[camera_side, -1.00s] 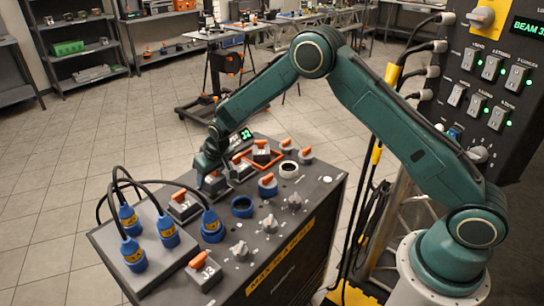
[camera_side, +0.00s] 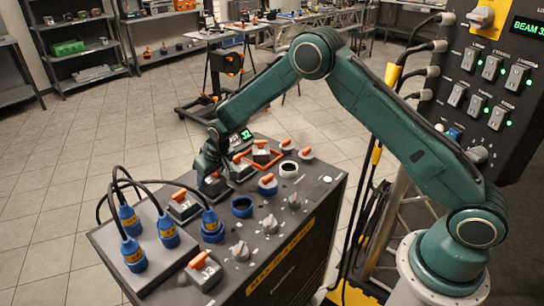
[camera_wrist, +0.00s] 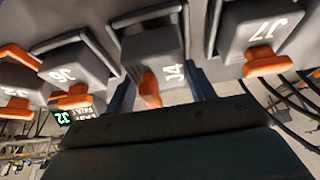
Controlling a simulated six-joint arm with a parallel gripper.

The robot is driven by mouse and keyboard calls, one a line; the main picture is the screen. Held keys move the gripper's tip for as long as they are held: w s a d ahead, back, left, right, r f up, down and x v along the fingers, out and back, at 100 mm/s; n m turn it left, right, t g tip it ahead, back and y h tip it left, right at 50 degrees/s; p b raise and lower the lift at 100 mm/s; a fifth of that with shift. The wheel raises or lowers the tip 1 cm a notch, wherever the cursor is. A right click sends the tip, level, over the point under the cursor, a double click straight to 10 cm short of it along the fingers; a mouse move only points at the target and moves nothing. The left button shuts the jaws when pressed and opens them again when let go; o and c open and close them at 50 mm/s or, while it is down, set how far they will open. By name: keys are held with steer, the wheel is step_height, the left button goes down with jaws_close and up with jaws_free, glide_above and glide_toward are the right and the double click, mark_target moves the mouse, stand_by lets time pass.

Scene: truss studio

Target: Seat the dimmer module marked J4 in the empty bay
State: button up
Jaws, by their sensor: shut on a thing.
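The dimmer module marked J4 (camera_wrist: 152,52) is a grey block with an orange lever, at the top middle of the wrist view. My gripper (camera_wrist: 160,92) has a finger on each side of it and is shut on it. In the side view, my gripper (camera_side: 210,165) points down at the far edge of the console top, and the module's lower part (camera_side: 213,184) shows below it. A grey frame edge runs around J4 in the wrist view; I cannot tell whether the module sits fully down. I cannot make out the empty bay with certainty.
The console (camera_side: 300,228) carries several other modules, including J7 (camera_wrist: 262,32) and J6 (camera_wrist: 72,62) beside J4. Blue plugs with black cables (camera_side: 168,230) stand at the left. Knobs and round sockets lie near the front edge.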

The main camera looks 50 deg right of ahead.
steer(key=shift+f, duration=0.7)
stand_by(0.5)
steer(key=o, duration=1.7)
steer(key=shift+f, duration=0.1)
steer(key=shift+r, duration=4.55)
steer(key=shift+r, duration=0.1)
